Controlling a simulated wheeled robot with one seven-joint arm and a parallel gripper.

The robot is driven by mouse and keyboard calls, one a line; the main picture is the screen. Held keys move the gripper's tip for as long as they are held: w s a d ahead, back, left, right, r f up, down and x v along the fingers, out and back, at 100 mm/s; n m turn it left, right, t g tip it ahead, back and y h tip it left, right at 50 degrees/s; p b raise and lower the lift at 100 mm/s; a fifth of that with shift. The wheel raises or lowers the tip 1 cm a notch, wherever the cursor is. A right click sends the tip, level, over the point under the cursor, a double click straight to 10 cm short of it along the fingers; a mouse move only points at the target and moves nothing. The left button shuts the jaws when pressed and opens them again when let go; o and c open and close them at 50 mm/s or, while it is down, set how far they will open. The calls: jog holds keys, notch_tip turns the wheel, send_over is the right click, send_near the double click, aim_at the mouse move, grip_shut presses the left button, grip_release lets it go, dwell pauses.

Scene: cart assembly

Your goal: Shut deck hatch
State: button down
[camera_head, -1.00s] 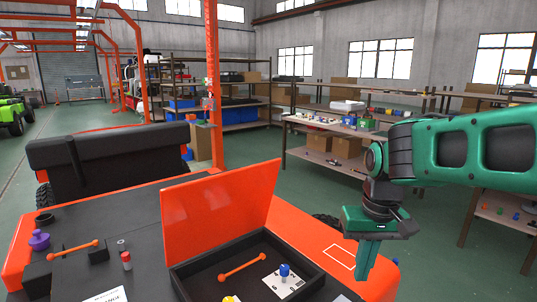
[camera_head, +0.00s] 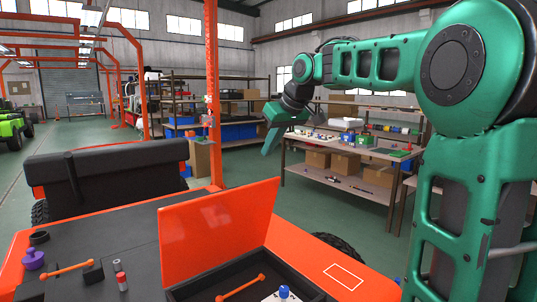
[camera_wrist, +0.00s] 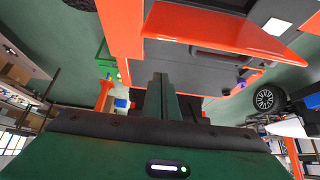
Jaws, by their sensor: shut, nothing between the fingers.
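The deck hatch is an orange panel (camera_head: 215,238) standing open, tilted up from the rear edge of a black-walled compartment (camera_head: 262,262) in the cart's deck. In the wrist view the orange panel (camera_wrist: 225,32) shows at the top. My gripper (camera_head: 269,145) is shut and empty. It is raised in the air beyond the hatch, above and apart from it, with its fingers pointing down. The closed fingers (camera_wrist: 163,90) also show in the middle of the wrist view. Inside the compartment are an orange rod (camera_head: 241,287) and a blue knob (camera_head: 284,291) on a white plate, partly cut off.
On the black deck left of the hatch are a purple knob (camera_head: 33,260), an orange-ended rod (camera_head: 68,268) and a red-topped cylinder (camera_head: 120,275). A black seat back (camera_head: 110,170) rises behind. An orange post (camera_head: 211,95) stands behind the cart. A workbench (camera_head: 345,160) is farther back.

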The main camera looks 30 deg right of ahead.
jog(key=f, duration=0.2)
jog(key=w+f, duration=0.1)
jog(key=f, duration=0.1)
jog(key=w+f, duration=0.1)
jog(key=f, duration=0.1)
jog(key=shift+w+a+f, duration=0.1)
jog(key=shift+a+f, duration=0.15)
jog(key=shift+f, duration=0.1)
jog(key=shift+s+d+f, duration=0.15)
jog(key=shift+s+f, duration=0.2)
jog(key=shift+s, duration=0.45)
